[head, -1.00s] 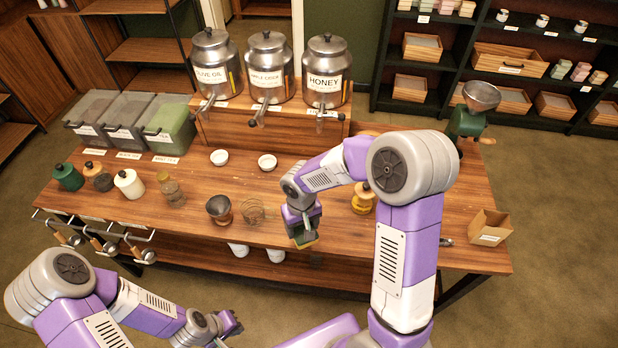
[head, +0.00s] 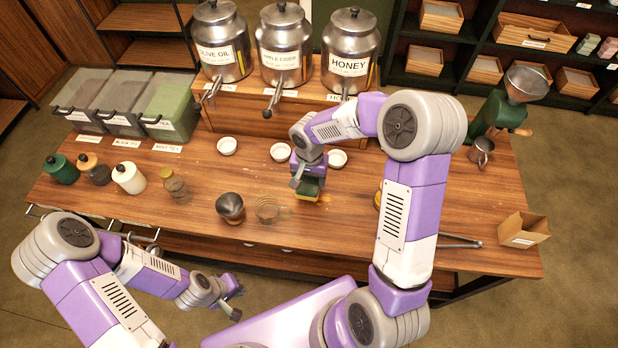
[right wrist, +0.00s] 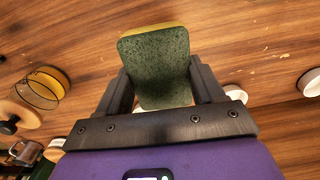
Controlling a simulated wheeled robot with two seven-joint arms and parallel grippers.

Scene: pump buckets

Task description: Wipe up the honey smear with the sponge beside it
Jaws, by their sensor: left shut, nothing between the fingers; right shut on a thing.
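My right gripper (head: 307,184) is shut on the sponge (head: 309,190), over the middle of the table. In the right wrist view the sponge (right wrist: 155,62) sits between the two fingers, its dark green face toward the camera and a yellow edge showing. I cannot tell whether it touches the wood. Faint pale specks (right wrist: 266,51) on the wood beside the sponge may be part of the honey smear; no clear smear shows in the head view. My left gripper (head: 228,298) is shut and empty, low in front of the table.
Small white bowls (head: 280,152) stand just behind the sponge. A dark cup (head: 230,207) and a clear glass (head: 267,209) stand to its left. The honey dispenser (head: 350,52) is on the raised shelf behind. A wooden box (head: 523,229) sits at the right end.

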